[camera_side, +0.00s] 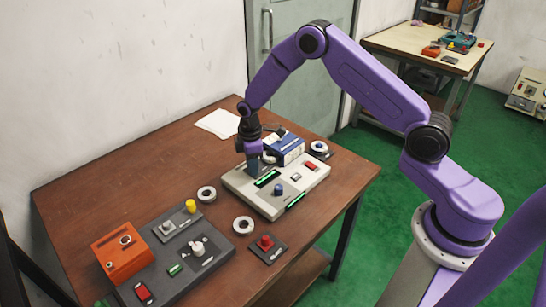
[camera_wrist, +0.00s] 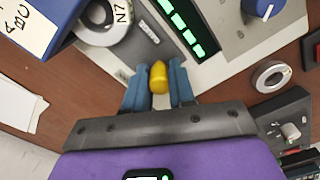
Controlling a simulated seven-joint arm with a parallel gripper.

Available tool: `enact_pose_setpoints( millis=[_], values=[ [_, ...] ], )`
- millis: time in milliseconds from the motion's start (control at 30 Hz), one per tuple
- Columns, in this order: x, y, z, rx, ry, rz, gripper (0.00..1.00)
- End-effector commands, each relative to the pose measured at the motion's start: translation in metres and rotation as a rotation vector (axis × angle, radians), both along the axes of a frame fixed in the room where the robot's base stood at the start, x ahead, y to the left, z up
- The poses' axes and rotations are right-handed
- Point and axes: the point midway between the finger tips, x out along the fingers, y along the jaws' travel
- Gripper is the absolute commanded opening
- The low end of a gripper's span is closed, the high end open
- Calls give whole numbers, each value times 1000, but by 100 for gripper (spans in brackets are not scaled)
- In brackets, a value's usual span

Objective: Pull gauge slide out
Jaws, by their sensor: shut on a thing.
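My gripper (camera_side: 254,166) is low over the left back part of a light grey console (camera_side: 270,207). In the wrist view, its two blue fingers (camera_wrist: 159,84) are shut on a small yellow knob (camera_wrist: 159,77), one finger on each side. The knob is at the edge of the console, beside a dark grey strip (camera_wrist: 150,40) and a green-lit display (camera_wrist: 182,25). In the side view, my gripper hides this knob. I cannot tell how far the gauge slide is out.
A white ring marked N7 (camera_wrist: 97,36) and a blue box (camera_side: 285,149) stand close by the gripper. Loose rings (camera_side: 206,188) (camera_side: 243,218) lie in front. A dark panel (camera_side: 212,262), an orange box (camera_side: 118,246) and a red button (camera_side: 265,242) stand nearer.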

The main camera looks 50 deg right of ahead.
Motion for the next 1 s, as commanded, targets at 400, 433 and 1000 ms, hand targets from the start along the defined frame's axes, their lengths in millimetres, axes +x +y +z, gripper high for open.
enact_pose_setpoints(
  millis=[400,433,1000],
  values=[
    [0,23,1,1,0,2,2],
    [0,24,1,1,0,2,2],
    [0,53,1,1,-2,1,2]
  ],
)
